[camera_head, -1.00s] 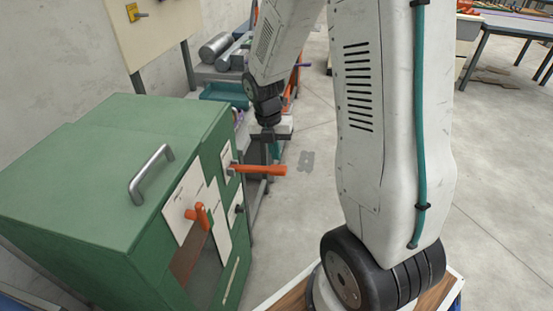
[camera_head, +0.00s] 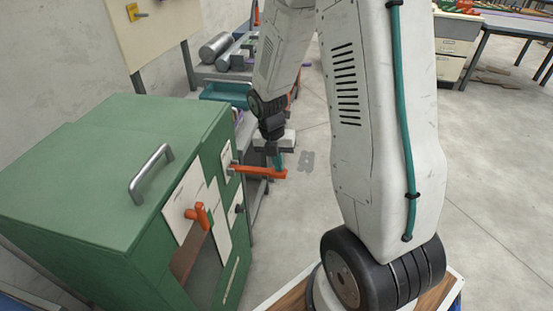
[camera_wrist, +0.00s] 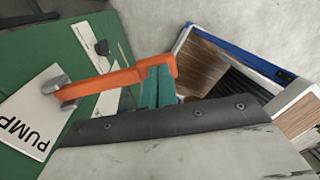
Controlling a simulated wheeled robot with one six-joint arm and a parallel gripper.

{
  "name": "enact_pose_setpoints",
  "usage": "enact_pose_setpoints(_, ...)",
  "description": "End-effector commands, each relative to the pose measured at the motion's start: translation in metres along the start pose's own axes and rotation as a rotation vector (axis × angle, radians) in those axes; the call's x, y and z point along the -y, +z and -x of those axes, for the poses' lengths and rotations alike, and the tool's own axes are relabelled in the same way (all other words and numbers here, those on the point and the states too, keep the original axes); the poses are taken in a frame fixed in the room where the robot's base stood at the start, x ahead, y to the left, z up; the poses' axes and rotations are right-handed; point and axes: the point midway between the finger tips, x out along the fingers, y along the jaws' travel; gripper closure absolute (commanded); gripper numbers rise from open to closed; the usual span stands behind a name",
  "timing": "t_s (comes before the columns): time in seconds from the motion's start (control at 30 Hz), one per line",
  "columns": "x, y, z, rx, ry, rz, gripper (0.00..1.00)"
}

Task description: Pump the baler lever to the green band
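The baler is a green cabinet (camera_head: 90,185) with a metal handle on its top, at the left of the head view. Its orange lever (camera_head: 258,171) sticks out to the right from the front face, nearly level. It also crosses the wrist view (camera_wrist: 110,84) beside the PUMP label (camera_wrist: 28,128). My gripper (camera_head: 279,163) is at the lever's free end. In the wrist view its two teal fingers (camera_wrist: 157,86) are close together, and their tips meet the lever's end and are partly hidden by it. I cannot make out a green band.
A second, shorter orange handle (camera_head: 199,215) sits lower on the baler's front, above an opening. A bench with metal cylinders (camera_head: 215,47) stands behind the baler.

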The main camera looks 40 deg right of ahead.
Motion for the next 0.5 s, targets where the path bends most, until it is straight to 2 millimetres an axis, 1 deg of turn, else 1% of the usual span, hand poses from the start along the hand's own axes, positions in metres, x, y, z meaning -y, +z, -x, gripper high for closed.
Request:
enact_pose_setpoints(0.27, 0.002, 0.001, -0.033, -0.005, -0.003, 0.000, 1.00)
enact_pose_setpoints(0.5, -0.002, 0.001, -0.059, -0.004, -0.003, 0.001, 1.00)
